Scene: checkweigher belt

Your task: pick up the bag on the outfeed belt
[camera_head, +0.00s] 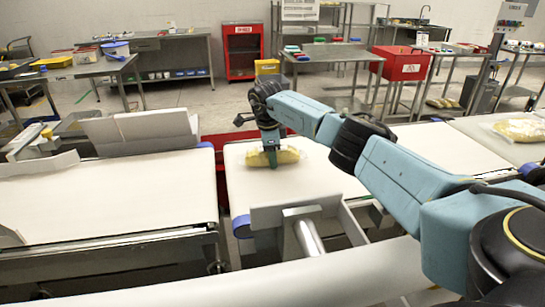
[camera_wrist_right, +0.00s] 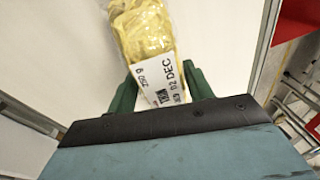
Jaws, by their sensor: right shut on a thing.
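A clear bag with yellow contents (camera_head: 286,157) is on the white belt (camera_head: 310,180) in the middle of the head view. My right gripper (camera_head: 271,158) comes down over it from the right and is shut on it. In the right wrist view the bag (camera_wrist_right: 143,32) shows its white printed label between the green fingers of the gripper (camera_wrist_right: 162,90). The bag looks to be at the belt surface; I cannot tell whether it is lifted. My left gripper is not in view.
Another bag (camera_head: 522,129) lies on the belt at the far right. A wide white belt (camera_head: 110,200) is at the left, with a gap before the middle belt. A grey metal bracket (camera_head: 300,222) stands at the near side. Tables and a red cabinet (camera_head: 243,52) are behind.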

